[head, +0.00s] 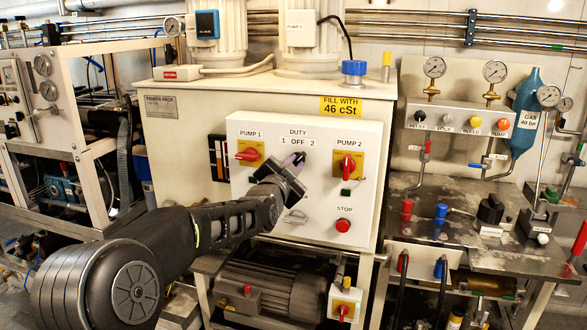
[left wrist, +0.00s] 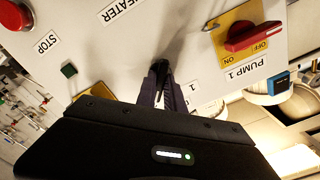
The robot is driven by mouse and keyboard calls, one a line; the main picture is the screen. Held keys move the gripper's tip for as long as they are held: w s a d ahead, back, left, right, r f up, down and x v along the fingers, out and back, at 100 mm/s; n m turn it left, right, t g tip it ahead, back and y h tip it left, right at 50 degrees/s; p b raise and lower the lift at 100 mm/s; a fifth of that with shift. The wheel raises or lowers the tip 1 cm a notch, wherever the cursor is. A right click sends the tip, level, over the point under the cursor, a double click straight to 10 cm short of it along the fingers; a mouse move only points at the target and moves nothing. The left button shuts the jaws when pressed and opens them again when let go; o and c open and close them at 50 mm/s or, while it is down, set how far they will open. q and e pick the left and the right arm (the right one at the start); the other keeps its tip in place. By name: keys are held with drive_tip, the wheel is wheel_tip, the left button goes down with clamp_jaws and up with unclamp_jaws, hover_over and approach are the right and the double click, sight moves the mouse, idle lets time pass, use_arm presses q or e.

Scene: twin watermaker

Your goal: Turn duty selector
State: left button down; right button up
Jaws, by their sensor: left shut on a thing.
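The duty selector (head: 301,157) is a small dark knob on the white control panel, under the label "DUTY 1 OFF 2". My left gripper (head: 292,161) reaches it from the lower left and is shut on it. The gripper mostly covers the knob, so its pointing direction cannot be told. In the left wrist view my left gripper's fingers (left wrist: 161,88) close around the dark knob (left wrist: 162,68) against the panel face. My right gripper is not in view.
The panel (head: 375,135) also carries the red PUMP 1 switch (head: 247,154), the red PUMP 2 switch (head: 347,166), a green button (head: 346,192) and the red STOP button (head: 343,225). A grey knob (head: 295,216) sits below my gripper. A motor (head: 270,290) lies underneath.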

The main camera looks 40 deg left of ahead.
use_arm(q)
drive_tip(key=shift+m, duration=0.5)
drive_tip(key=c, duration=1.4)
unclamp_jaws()
drive_tip(key=shift+c, duration=0.2)
drive_tip(key=b+v, duration=0.1)
drive_tip(key=v, duration=0.6)
drive_tip(key=shift+s+d, duration=0.15)
drive_tip(key=shift+s, duration=0.25)
drive_tip(key=shift+n, duration=0.3)
